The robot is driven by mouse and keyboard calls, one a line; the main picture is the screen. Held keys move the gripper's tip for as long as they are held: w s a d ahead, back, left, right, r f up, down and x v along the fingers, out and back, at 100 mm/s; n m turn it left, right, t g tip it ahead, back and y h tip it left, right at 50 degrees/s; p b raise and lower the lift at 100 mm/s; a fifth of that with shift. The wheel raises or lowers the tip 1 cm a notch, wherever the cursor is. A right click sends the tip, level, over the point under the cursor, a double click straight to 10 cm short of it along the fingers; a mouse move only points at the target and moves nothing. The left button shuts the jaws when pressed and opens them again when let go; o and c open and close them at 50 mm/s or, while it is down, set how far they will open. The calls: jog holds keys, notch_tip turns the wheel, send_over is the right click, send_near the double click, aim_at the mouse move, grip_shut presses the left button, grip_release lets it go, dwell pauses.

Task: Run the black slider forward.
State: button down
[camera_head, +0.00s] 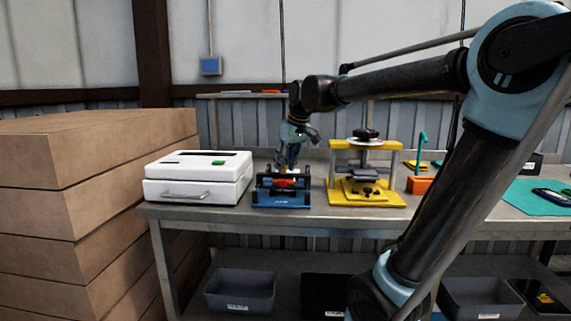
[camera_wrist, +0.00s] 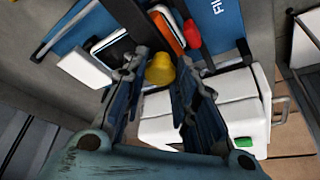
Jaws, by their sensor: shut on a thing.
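The blue fixture (camera_head: 281,197) stands on the bench, with black rails and a red knob (camera_head: 284,183) between them. In the wrist view the fixture (camera_wrist: 220,45) carries lettering, an orange strip (camera_wrist: 166,33) and the red knob (camera_wrist: 192,37). A black part with a pale edge (camera_wrist: 113,51) lies beside the strip; I cannot tell whether it is the black slider. My gripper (camera_wrist: 158,82) points down over the fixture, its fingers either side of a yellow knob (camera_wrist: 160,68) and shut on it. The fingers hide what is under the knob.
A white box (camera_head: 197,178) with a green button stands close on the left. A yellow press (camera_head: 367,190) with a black knob stands close on the right. Farther right are an orange block (camera_head: 420,185) and a teal mat (camera_head: 538,197). Cardboard cartons (camera_head: 90,200) stand left of the bench.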

jog(key=shift+d, duration=0.1)
jog(key=c, duration=1.3)
grip_release()
jog(key=shift+r, duration=0.15)
jog(key=v, duration=1.1)
jog(key=shift+s+d+r, duration=0.1)
jog(key=shift+d+r, duration=0.15)
jog(key=shift+r, duration=0.05)
